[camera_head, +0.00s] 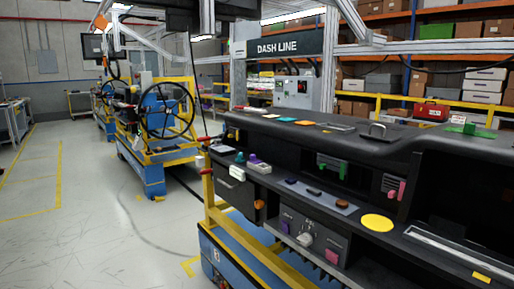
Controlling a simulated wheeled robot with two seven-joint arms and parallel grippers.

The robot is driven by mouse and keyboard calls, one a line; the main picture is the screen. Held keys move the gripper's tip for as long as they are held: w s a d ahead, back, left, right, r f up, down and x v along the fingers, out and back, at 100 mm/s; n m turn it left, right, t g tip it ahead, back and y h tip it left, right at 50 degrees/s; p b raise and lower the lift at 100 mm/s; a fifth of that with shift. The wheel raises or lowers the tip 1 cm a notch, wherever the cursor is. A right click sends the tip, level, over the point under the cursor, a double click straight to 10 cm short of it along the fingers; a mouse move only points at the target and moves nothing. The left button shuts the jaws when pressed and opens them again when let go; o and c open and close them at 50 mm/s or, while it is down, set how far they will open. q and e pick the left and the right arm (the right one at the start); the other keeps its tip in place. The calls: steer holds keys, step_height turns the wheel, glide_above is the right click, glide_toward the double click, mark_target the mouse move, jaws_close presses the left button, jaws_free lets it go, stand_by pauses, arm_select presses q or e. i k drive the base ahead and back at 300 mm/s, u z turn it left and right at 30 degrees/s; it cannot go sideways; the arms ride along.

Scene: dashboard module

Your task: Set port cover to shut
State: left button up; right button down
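The black dashboard module (370,149) fills the right side on a yellow and blue stand. I cannot tell for certain which part is the port cover. Its front has a flat yellow disc (377,223), a green tab on a vent (332,168), pink tabs on another vent (394,188), and a grey knob (305,240) between purple and pink pieces. An orange knob (259,205) sits beside a dark panel with a pale handle (232,179) at the module's left end. Neither of my grippers is in view.
The stand's yellow rail (262,250) runs below the module's front. Another yellow and blue cart with a black steering wheel (167,110) stands behind to the left. The grey floor at left (90,220) is clear. Shelves with boxes line the back right.

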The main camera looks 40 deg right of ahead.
mark_target(253, 160)
steer(key=z, duration=1.15)
steer(key=i, duration=1.25)
steer(key=z, duration=1.15)
